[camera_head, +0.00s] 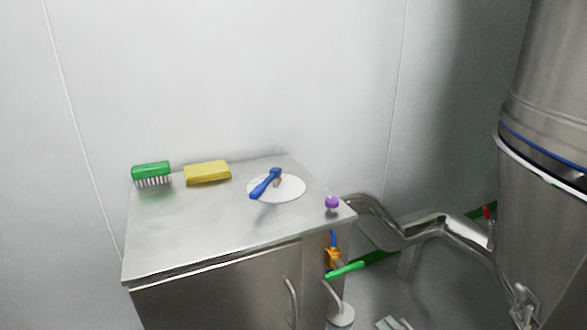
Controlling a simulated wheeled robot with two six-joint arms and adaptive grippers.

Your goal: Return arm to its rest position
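Neither of my grippers nor my arms can be made out in the head view. A steel cabinet (190,235) stands against the pale wall. On its top, a green brush (151,171) with pale bristles pointing down is at the back left, and a yellow sponge (207,173) lies to its right. A white round disc (290,188) lies right of centre, with a blue-handled tool (265,184) over its left part. A small purple knob-like object (331,203) is near the right edge.
A large steel vessel (545,220) with a blue band stands at the right. A bent steel pipe (440,224) runs between it and the cabinet. An orange fitting (333,258) and a green handle (345,270) are at the cabinet's right side. The cabinet top's front left is clear.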

